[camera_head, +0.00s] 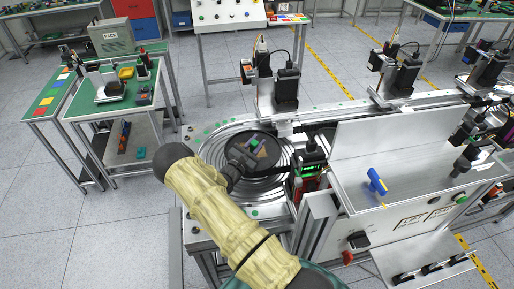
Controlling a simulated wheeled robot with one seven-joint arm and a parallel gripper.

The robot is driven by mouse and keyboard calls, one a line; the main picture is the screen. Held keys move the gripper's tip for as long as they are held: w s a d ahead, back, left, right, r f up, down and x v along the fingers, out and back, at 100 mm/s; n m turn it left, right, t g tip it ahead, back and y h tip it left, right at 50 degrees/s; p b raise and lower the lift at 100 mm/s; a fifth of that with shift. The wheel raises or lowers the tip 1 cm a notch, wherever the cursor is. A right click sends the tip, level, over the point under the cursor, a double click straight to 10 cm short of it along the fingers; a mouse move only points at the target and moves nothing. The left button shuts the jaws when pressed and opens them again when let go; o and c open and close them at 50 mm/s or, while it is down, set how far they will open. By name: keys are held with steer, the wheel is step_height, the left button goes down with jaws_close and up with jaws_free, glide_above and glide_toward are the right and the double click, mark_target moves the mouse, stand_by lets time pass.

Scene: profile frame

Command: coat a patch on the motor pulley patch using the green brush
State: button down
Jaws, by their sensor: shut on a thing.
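My gripper (246,156) is above a round metal turntable (215,150) with a dark centre. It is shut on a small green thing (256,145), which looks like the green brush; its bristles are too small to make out. A small brownish-orange piece shows beside the fingers on the dark centre. I cannot tell whether the brush touches anything there. The motor pulley patch cannot be clearly picked out, and my gripper and wrist cover part of that area.
A blue tool with a yellow tip (376,182) lies on the metal panel (410,180) at right. Black upright units (286,88) stand behind the turntable along the conveyor. A black device with green lights (312,160) is just right of it. A side table (100,105) stands at left.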

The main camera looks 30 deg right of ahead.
steer(key=shift+w+d+b, duration=0.25)
steer(key=shift+w+b, duration=0.15)
steer(key=shift+w, duration=0.45)
steer(key=shift+w+d+f+b, duration=0.1)
steer(key=shift+w+f+b, duration=0.05)
steer(key=shift+w+b, duration=0.35)
steer(key=shift+w+d+b, duration=0.3)
steer(key=shift+w+b, duration=0.4)
steer(key=shift+w, duration=0.5)
steer(key=shift+d, duration=0.1)
